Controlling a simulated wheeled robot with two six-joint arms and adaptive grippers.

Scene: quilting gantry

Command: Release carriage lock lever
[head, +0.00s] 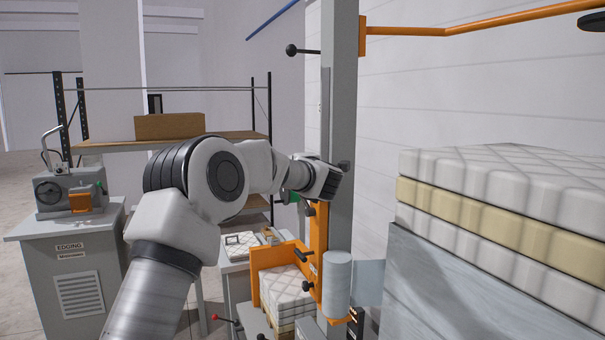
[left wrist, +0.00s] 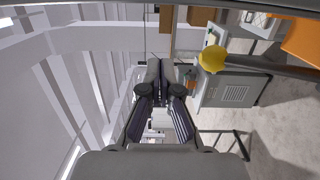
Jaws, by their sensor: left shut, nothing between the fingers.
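In the left wrist view, my left gripper (left wrist: 160,68) is shut and empty. A lever with a yellow ball knob (left wrist: 213,59) on a dark rod shows right of the fingers, apart from them in the picture. In the head view, my left wrist is beside the grey upright column (head: 340,110); its fingers are hidden there. An orange carriage plate (head: 319,238) on the column bears several black handles, including one (head: 301,256) below my wrist. A black ball-knob lever (head: 291,50) sticks out higher up. I cannot tell which lever is the carriage lock. My right gripper is not in view.
A tall stack of quilted pads (head: 500,205) stands close on the right. An orange bar (head: 480,24) runs overhead. A grey edging machine cabinet (head: 80,270) and a shelf with a cardboard box (head: 170,126) are at the left. A red-knobbed lever (head: 215,318) shows low in front.

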